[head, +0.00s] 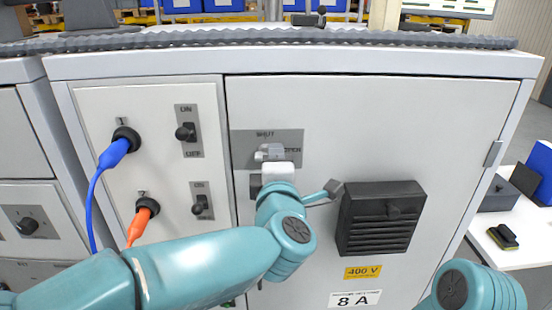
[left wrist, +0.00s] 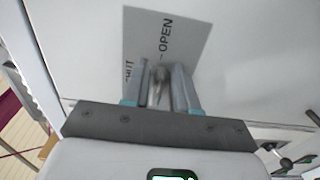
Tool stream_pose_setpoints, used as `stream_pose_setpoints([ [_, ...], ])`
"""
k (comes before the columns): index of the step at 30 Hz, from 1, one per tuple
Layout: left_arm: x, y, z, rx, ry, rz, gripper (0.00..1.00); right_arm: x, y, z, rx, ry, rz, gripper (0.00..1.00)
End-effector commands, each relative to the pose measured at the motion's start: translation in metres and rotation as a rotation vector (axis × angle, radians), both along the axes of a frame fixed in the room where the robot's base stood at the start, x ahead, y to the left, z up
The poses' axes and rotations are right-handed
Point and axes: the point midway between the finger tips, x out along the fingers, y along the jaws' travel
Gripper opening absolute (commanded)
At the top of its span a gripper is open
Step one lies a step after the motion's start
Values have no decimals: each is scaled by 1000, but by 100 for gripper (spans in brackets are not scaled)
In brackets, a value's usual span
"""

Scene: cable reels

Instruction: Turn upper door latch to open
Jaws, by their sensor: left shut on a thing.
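The upper door latch sits on a grey plate (head: 240,146) marked SHUT and OPEN, at the upper left of the pale cabinet door (head: 420,120). In the left wrist view, the latch handle (left wrist: 158,86) stands between the two fingers, in front of the plate (left wrist: 185,35). My left gripper (head: 269,153) is shut on this handle; its fingers also show in the left wrist view (left wrist: 160,92). In the head view the fingers and wrist hide most of the handle, so I cannot tell its exact angle. The door looks closed. My right gripper is out of view.
A dark vent box (head: 380,220) sticks out of the door right of my left wrist. A blue plug (head: 113,153) and an orange plug (head: 143,218) with cables stand out on the left panel, near my left arm. A white table (head: 525,250) stands at the right.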

Motion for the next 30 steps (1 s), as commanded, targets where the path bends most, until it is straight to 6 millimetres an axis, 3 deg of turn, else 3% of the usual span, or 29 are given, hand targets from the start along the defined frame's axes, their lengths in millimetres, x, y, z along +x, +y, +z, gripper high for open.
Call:
stream_pose_setpoints([
  [14,0,0,-1,13,1,1,0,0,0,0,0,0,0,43],
  [15,0,0,-1,13,1,1,34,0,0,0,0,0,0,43],
  [16,0,0,-1,13,1,1,38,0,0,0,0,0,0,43],
  [26,-3,0,-1,12,0,0,38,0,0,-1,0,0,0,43],
  [30,-21,0,-2,10,-2,-2,38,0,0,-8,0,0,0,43],
])
